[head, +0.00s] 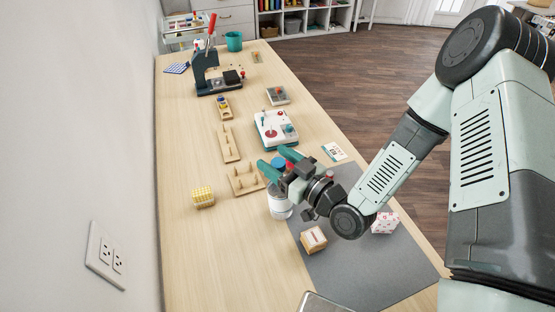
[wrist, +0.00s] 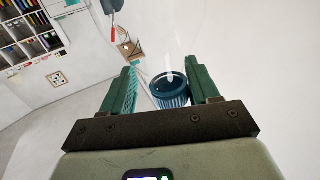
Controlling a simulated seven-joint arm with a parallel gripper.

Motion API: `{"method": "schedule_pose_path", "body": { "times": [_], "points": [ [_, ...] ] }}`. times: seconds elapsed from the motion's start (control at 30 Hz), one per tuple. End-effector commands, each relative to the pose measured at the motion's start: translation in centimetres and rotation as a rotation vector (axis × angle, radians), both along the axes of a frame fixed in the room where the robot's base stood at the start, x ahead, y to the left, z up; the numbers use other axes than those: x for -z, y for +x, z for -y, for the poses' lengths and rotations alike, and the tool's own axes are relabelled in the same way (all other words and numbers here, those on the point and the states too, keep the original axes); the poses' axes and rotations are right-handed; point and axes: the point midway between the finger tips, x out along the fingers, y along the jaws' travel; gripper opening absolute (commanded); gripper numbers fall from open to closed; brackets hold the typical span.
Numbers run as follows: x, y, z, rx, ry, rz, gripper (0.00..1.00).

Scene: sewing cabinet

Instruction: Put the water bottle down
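The water bottle has a pale, whitish body (head: 280,208) and a ribbed blue cap (wrist: 170,91). In the head view it stands upright by the left edge of the grey mat, with its middle hidden by my gripper (head: 278,164). My gripper reaches in from the right, its green fingers on either side of the bottle, shut on it. In the wrist view the cap shows between the two fingers (wrist: 165,90). I cannot tell whether the bottle's base touches the surface or hangs just above it.
A grey mat (head: 345,262) lies on the wooden table (head: 185,255). A small tan box (head: 313,240) and a white patterned box (head: 385,222) are on it. A pegged wooden stand (head: 245,180) and a yellow block (head: 203,197) are near the bottle. The table's near left is clear.

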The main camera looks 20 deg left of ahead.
Motion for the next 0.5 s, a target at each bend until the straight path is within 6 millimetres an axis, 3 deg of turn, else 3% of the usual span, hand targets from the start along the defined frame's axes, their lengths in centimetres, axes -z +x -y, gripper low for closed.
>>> {"method": "schedule_pose_path", "body": {
  "times": [0.2,0.5],
  "points": [
    [-0.4,0.0,0.1,0.000,0.000,0.000,0.60],
    [-0.3,-1.8,5.4,0.005,-0.001,-0.003,0.60]
  ]
}}
